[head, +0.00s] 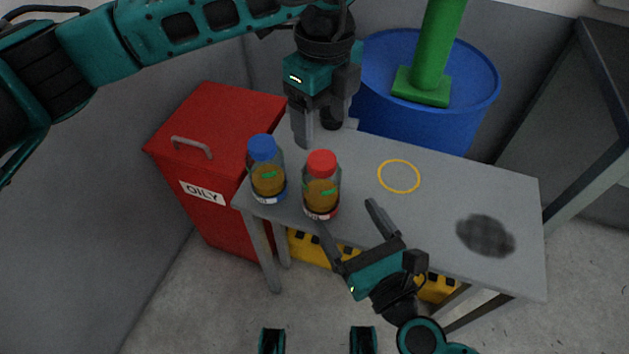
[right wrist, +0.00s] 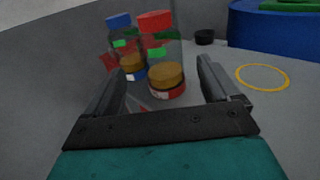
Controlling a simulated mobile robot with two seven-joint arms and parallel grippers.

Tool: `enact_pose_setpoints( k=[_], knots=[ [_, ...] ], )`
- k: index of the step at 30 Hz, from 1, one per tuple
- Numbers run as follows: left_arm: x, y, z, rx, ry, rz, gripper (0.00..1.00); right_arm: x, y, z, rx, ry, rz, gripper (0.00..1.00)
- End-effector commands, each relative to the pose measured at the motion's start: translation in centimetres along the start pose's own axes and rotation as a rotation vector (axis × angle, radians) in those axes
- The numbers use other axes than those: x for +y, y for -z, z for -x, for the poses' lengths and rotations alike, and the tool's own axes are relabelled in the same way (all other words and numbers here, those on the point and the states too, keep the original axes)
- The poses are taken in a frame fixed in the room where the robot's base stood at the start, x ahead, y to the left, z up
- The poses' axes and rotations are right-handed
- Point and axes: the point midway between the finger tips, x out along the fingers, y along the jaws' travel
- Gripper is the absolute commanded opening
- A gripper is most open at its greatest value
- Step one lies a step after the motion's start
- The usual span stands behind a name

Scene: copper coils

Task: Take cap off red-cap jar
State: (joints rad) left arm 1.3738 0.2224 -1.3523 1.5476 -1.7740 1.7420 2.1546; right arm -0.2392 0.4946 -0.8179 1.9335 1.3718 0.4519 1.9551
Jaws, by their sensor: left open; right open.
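The red-cap jar (head: 321,190) stands upright on the grey table, its red cap (head: 321,163) on top and brown contents inside. The blue-cap jar (head: 266,175) stands just left of it. My left gripper (head: 318,138) is open and points down, above and behind the red-cap jar, apart from its cap. My right gripper (head: 346,217) is open at the table's front edge, its fingers toward the red-cap jar. In the right wrist view the red-cap jar (right wrist: 165,78) shows between the open fingers, farther off, with the blue-cap jar (right wrist: 125,60) left of it.
The grey table (head: 440,215) has a yellow ring (head: 381,177) and a dark round patch (head: 486,236). A red OILY bin (head: 220,125) stands left, a blue barrel (head: 385,75) with a green post (head: 436,45) behind. A small black object (right wrist: 205,37) sits near the back edge.

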Motion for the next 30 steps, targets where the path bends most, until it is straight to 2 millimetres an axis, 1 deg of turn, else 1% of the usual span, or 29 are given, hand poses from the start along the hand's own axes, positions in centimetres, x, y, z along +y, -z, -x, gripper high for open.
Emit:
enact_pose_setpoints(
  k=[5,12,18,21,24,30],
  knots=[
    [0.0,0.0,0.0,0.002,0.000,-0.001,0.73,0.1,-0.2,-2.4,-0.005,0.001,0.000,0.89],
    [0.0,0.1,0.0,0.005,0.001,-0.003,0.73,0.0,-0.2,-7.2,-0.005,0.000,0.003,0.89],
    [0.0,0.1,0.0,0.006,0.001,-0.003,0.73,0.1,-0.2,-10.5,-0.003,-0.002,0.005,0.89],
    [0.0,0.1,0.0,0.006,0.001,-0.004,0.73,0.1,-0.1,-11.6,-0.002,-0.002,0.005,0.89],
    [0.0,0.1,0.0,0.006,0.001,-0.004,0.73,0.1,-0.1,-12.2,-0.001,-0.002,0.005,0.89],
    [0.0,0.1,0.0,0.006,0.001,-0.004,0.73,0.1,-0.1,-12.6,-0.001,-0.002,0.005,0.89]
  ],
)
